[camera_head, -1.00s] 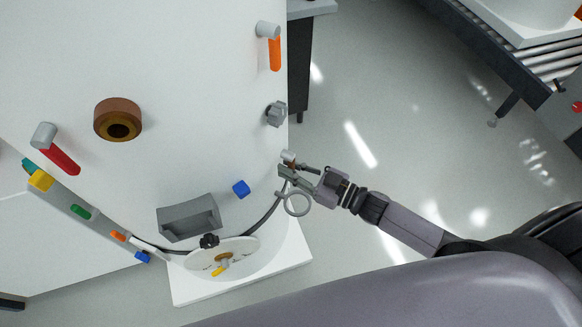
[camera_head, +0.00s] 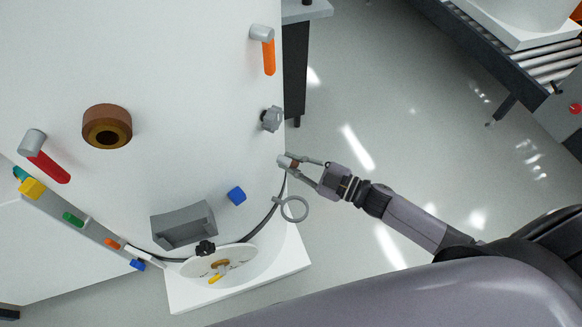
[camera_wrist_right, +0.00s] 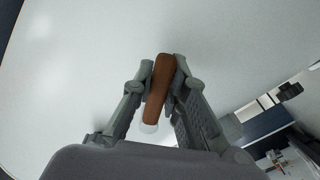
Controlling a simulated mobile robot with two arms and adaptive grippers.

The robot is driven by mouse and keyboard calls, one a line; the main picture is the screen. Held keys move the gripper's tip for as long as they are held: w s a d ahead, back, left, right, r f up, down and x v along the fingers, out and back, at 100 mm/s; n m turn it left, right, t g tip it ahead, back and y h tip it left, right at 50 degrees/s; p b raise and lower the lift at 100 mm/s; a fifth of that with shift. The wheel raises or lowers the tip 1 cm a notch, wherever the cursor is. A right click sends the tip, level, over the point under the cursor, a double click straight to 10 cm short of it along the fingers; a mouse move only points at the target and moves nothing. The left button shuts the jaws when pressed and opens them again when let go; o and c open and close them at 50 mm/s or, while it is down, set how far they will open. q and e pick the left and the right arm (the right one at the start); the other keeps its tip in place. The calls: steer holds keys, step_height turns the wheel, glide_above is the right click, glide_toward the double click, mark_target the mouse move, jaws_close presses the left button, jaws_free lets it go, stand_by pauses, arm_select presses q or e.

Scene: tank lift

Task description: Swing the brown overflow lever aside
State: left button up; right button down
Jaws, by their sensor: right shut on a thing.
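The brown overflow lever (camera_wrist_right: 160,85) is a short bar on a pale grey hub at the right side of the white tank (camera_head: 215,100). In the right wrist view it runs slightly tilted between the two fingers. In the head view little of it shows beside its hub (camera_head: 284,161). My right gripper (camera_head: 298,170) reaches in from the right and is shut on the lever; it also shows in the wrist view (camera_wrist_right: 162,88). My left gripper is not in view.
A dark table leg (camera_head: 295,70) stands behind.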

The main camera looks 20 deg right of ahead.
steer(key=n, duration=0.2)
steer(key=d+r+n, duration=0.1)
steer(key=w+r+n, duration=0.1)
steer(key=n, duration=0.1)
steer(key=shift+w+d+n+b, duration=0.1)
steer(key=shift+d+n+b, duration=0.1)
steer(key=shift+n+b, duration=0.15)
steer(key=shift+w+d+r+n, duration=0.15)
steer(key=shift+r+n, duration=0.4)
steer(key=shift+n, duration=0.7)
steer(key=shift+w+d+r+n, duration=0.1)
steer(key=shift+r+n, duration=0.45)
steer(key=shift+n, duration=0.65)
steer(key=c, duration=1.6)
jaws_free()
steer(key=shift+r, duration=0.1)
steer(key=shift+o, duration=0.2)
steer(key=shift+s, duration=0.1)
steer(key=v, duration=1.2)
